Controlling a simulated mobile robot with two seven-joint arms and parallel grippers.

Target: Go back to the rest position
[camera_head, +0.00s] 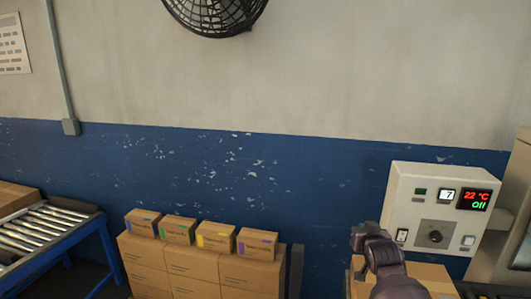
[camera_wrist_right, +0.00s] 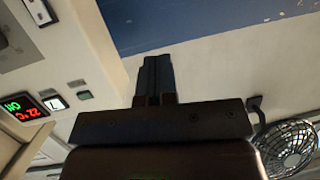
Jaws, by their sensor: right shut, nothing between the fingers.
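My right gripper (camera_head: 362,236) is raised at the lower right of the head view, just left of the control panel (camera_head: 424,236) and apart from it as far as I can see. In the right wrist view my right gripper (camera_wrist_right: 155,62) has its two fingers together, with nothing between them. The control panel is a pale box with a dark knob, several switches and a display (camera_head: 474,200) reading 22 °C and Off. The display also shows at the left of the right wrist view (camera_wrist_right: 24,108). My left gripper is not in view.
Stacked cartons (camera_head: 190,265) with small colour-marked boxes (camera_head: 215,236) on top stand at the lower middle. A roller conveyor (camera_head: 42,232) is at the left. A fan (camera_head: 215,12) hangs on the wall.

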